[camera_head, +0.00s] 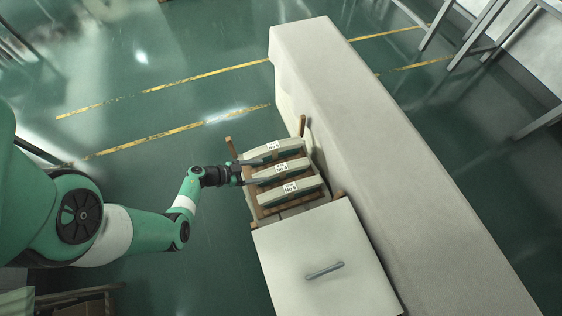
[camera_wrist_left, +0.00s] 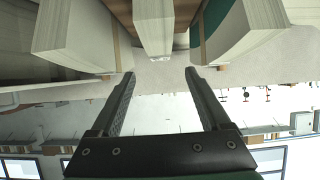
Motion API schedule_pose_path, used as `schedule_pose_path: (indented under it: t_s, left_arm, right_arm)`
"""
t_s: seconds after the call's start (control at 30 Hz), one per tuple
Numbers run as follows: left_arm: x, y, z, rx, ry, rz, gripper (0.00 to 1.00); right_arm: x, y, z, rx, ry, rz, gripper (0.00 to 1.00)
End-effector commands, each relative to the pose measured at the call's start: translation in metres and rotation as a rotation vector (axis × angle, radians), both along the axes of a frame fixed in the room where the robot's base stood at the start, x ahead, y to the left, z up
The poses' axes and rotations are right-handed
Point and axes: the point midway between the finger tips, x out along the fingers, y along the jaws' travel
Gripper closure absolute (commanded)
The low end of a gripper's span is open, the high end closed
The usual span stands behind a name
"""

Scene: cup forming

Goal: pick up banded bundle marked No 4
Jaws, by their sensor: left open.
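The banded bundle marked No 4 (camera_head: 290,169) is a long pale paper stack with a brown band and a white label. It lies as the middle one of three bundles on a wooden rack. My left gripper (camera_head: 260,172) is open at its left end, one finger on each side of that end's line. In the left wrist view the bundle's narrow end (camera_wrist_left: 153,28) shows at top centre, just beyond the gap between the open fingertips (camera_wrist_left: 160,72). Nothing is held. Whether a finger touches a bundle is unclear. My right gripper is not in view.
Neighbouring bundles lie close on both sides: one behind (camera_head: 288,145) and one in front, its label hard to read (camera_head: 305,191). The wooden rack (camera_head: 340,196) has upright posts. A pale cabinet (camera_head: 275,250) stands in front and a long pale block (camera_head: 360,130) to the right.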

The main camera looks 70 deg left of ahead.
Motion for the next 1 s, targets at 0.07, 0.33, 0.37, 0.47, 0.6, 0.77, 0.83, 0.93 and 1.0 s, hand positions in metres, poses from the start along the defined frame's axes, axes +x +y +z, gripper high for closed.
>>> schedule_pose_path:
  t_s: [0.07,0.33,0.37,0.47,0.6,0.77,0.83,0.93,1.0]
  left_arm:
    - [0.016,-0.002,-0.016,0.003,-0.001,-0.009,0.2]
    - [0.043,-0.003,-0.022,0.0,-0.001,-0.002,0.2]
    - [0.043,-0.002,-0.022,0.0,-0.001,-0.002,0.2]
    - [0.047,-0.002,-0.027,0.003,-0.001,-0.004,0.2]
    - [0.065,-0.001,-0.042,0.004,-0.002,-0.006,0.2]
    - [0.086,-0.002,-0.048,0.004,-0.001,-0.006,0.2]
    - [0.089,-0.002,-0.047,0.001,-0.001,-0.004,0.2]
    - [0.089,-0.002,-0.045,0.001,-0.001,-0.002,0.2]
    - [0.089,-0.002,-0.045,0.001,-0.001,-0.002,0.2]
  right_arm:
    - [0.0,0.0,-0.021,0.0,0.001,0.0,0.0]
    - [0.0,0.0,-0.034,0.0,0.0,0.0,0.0]
    - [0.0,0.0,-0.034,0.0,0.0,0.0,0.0]
    - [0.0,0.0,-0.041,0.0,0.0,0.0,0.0]
    - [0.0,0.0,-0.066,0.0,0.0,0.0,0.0]
    - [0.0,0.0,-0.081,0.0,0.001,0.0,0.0]
    - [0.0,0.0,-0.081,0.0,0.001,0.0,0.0]
    - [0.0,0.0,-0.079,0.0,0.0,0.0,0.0]
    - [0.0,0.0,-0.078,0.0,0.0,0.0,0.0]
